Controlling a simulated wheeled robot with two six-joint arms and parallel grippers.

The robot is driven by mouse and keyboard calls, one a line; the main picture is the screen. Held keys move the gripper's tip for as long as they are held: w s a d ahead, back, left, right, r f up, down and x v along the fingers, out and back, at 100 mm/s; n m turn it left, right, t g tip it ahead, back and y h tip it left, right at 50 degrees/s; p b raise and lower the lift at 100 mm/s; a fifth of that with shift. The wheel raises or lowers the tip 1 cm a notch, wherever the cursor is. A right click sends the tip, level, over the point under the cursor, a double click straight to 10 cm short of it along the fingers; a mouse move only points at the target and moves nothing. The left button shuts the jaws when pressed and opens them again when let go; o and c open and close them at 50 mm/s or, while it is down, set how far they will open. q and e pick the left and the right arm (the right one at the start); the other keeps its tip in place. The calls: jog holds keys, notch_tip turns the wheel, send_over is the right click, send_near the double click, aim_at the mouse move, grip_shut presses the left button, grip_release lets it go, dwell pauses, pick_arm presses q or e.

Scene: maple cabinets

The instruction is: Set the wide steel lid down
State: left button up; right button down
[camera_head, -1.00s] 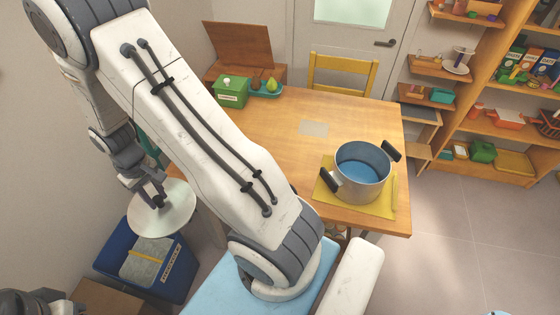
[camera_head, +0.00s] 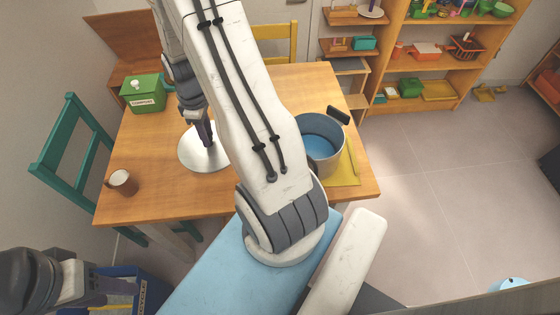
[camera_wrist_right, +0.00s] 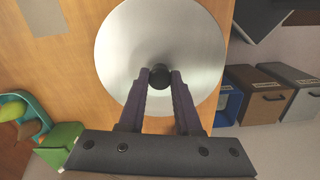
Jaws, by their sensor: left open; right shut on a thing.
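The wide steel lid (camera_head: 190,160) is a round, flat metal disc with a dark knob, over the left part of the wooden table. My right gripper (camera_head: 207,142) is shut on its knob from above. In the right wrist view the lid (camera_wrist_right: 125,50) lies roughly level between the camera and the tabletop, and the fingers (camera_wrist_right: 160,78) pinch the knob. I cannot tell whether its underside touches the table. My left gripper (camera_head: 115,287) is open and empty at the lower left, near the blue bin. The large white arm hides part of the table.
A steel pot (camera_head: 325,148) with a blue inside stands on a yellow mat (camera_head: 345,175) at the right. A green box (camera_head: 143,95) is at the back left, and a brown mug (camera_head: 122,182) at the left edge. Bare tabletop (camera_head: 150,150) lies left of the lid.

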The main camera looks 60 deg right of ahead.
jog(key=s+d+n, duration=0.1)
jog(key=s+d+f+n, duration=0.1)
jog(key=d, duration=0.1)
jog(key=shift+s+d+f+b, duration=0.1)
jog(key=shift+d+f+b, duration=0.1)
jog(key=shift+d+b, duration=0.1)
notch_tip(320, 180, down, 4)
jog(key=shift+s+f, duration=0.1)
jog(key=shift+f, duration=2.6)
jog(key=shift+f, duration=0.2)
jog(key=c, duration=0.6)
grip_release()
jog(key=shift+r, duration=0.1)
